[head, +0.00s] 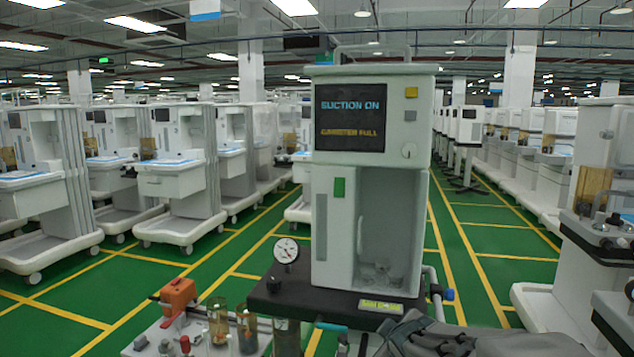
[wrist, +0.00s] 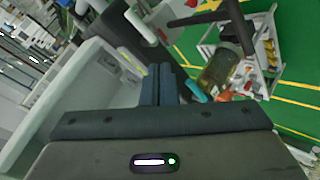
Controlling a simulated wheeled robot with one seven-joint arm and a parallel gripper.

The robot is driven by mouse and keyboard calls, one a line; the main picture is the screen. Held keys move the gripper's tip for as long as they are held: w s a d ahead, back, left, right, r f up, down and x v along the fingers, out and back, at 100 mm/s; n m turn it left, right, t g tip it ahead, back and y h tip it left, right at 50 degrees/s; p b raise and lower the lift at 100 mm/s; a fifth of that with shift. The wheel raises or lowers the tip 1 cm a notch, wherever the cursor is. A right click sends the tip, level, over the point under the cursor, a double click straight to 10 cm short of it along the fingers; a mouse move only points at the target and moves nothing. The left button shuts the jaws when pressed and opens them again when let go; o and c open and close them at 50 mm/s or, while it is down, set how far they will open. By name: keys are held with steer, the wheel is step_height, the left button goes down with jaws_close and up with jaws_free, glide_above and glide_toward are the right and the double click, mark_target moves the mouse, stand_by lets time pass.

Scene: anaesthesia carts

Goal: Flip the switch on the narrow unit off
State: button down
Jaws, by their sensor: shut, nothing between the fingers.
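The narrow unit (head: 372,72) is a tall white cabinet in the middle of the head view. Its dark screen (head: 349,119) reads "SUCTION ON" and "CANISTER FULL". Its front carries a yellow square (head: 411,92), a grey square (head: 410,115), a round white knob (head: 408,150) and a green block (head: 339,187). I cannot tell for certain which is the switch. My gripper (wrist: 160,84) is shut and empty in the wrist view. A pale surface (wrist: 95,90), apparently part of the unit, lies left of the fingers; contact cannot be judged.
The unit stands on a dark base with a pressure gauge (head: 286,250) and a yellow-green label (head: 381,306). A small cart with an orange box (head: 178,295) and canisters (head: 218,322) is at front left. Carts line both sides; green floor shows between them.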

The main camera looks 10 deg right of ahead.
steer(key=w+a+r+n+t+y+p, duration=0.1)
steer(key=w+r+n+y+p, duration=0.1)
steer(key=r, duration=0.6)
steer(key=w+a+r+n+t+y+p, duration=0.1)
steer(key=w+r+n+t+y+p, duration=0.1)
steer(key=r+n+y+p, duration=0.2)
steer(key=w+a+r+n+t+y+p, duration=0.2)
steer(key=r+n+p, duration=0.5)
steer(key=r, duration=0.5)
steer(key=shift+w+r+n+y+p, duration=0.25)
steer(key=shift+w+n+y+p, duration=0.1)
steer(key=shift+w+n+y, duration=0.05)
steer(key=p, duration=0.2)
glide_toward(334, 197)
steer(key=w+a, duration=0.3)
steer(key=w, duration=0.1)
steer(key=shift+w+d+f, duration=0.35)
steer(key=shift+w, duration=0.3)
